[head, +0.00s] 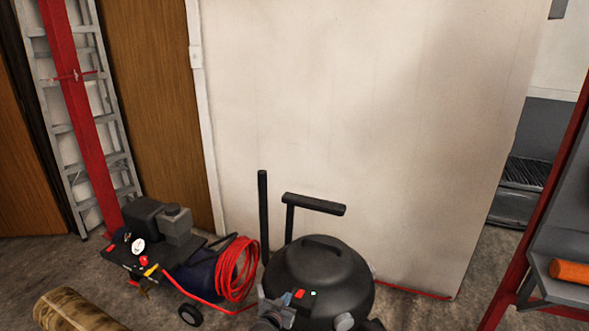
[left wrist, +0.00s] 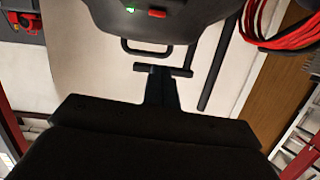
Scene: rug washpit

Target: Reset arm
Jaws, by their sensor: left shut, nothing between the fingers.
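My left gripper (head: 272,309) shows small at the bottom of the head view, in front of the black vacuum (head: 325,275). In the left wrist view, the left gripper (left wrist: 163,71) is shut with nothing between its fingers. The vacuum (left wrist: 160,14) lies beyond it at the top of that picture, with its red and green marks and its handle showing. I cannot tell the gap between gripper and vacuum. My right gripper is in neither view.
A compressor (head: 160,235) with a coiled red hose (head: 237,270) stands left of the vacuum. A rolled rug (head: 75,312) lies at bottom left. A ladder (head: 88,130) leans behind. A pale wall panel (head: 370,120) fills the middle. A red-framed rack (head: 535,220) stands at right.

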